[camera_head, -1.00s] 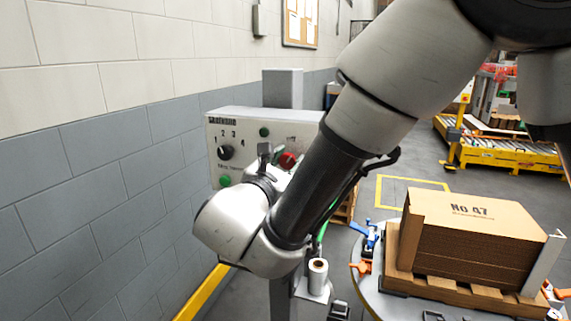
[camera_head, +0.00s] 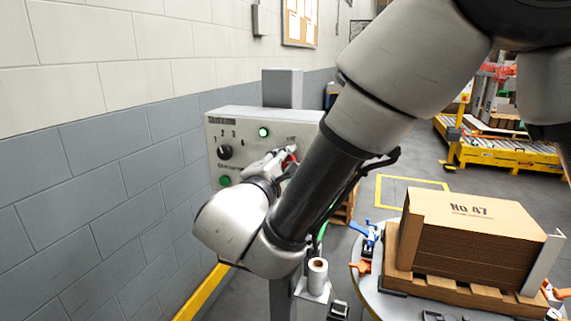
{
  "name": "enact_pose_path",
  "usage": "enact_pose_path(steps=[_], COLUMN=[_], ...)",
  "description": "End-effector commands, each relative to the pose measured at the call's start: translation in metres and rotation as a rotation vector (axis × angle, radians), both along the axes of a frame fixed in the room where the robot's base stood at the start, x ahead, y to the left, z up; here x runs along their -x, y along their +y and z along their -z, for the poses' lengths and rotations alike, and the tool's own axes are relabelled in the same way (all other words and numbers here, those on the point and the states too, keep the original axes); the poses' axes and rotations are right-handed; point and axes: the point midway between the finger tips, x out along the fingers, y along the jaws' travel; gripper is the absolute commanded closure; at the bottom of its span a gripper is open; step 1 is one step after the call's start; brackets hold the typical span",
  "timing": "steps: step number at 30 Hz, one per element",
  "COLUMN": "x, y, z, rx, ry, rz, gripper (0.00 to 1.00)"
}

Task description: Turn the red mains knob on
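The red mains knob (camera_head: 291,153) is on the right part of the grey control panel (camera_head: 262,124). Only a bit of its red shows; my gripper and forearm hide the rest. My gripper (camera_head: 287,153) is at the knob, its fingers at the red part. I cannot tell from this view whether they are closed on it.
A block wall (camera_head: 100,180) runs along the left. At the right, a round table (camera_head: 372,290) bears a pallet with a stack of cardboard blanks (camera_head: 462,245) and several orange and blue clamps. A white roll (camera_head: 318,270) stands below the panel.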

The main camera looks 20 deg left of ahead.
Motion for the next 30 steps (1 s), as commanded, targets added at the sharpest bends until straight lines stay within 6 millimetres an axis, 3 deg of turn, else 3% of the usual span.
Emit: enact_pose_path(steps=[9, 26, 27, 30], x=[-0.0001, -0.0001, -0.0001, -0.0001], y=[-0.0005, -0.0008, -0.0009, -0.0007], z=[0.0006, 0.0009, 0.001, 0.0008], rx=[-0.12, -0.144, -0.144, -0.144], ry=[-0.009, -0.011, -0.01, -0.011], rz=[0.001, 0.002, 0.003, 0.001], gripper=[0.89, 0.9, 0.58, 0.44])
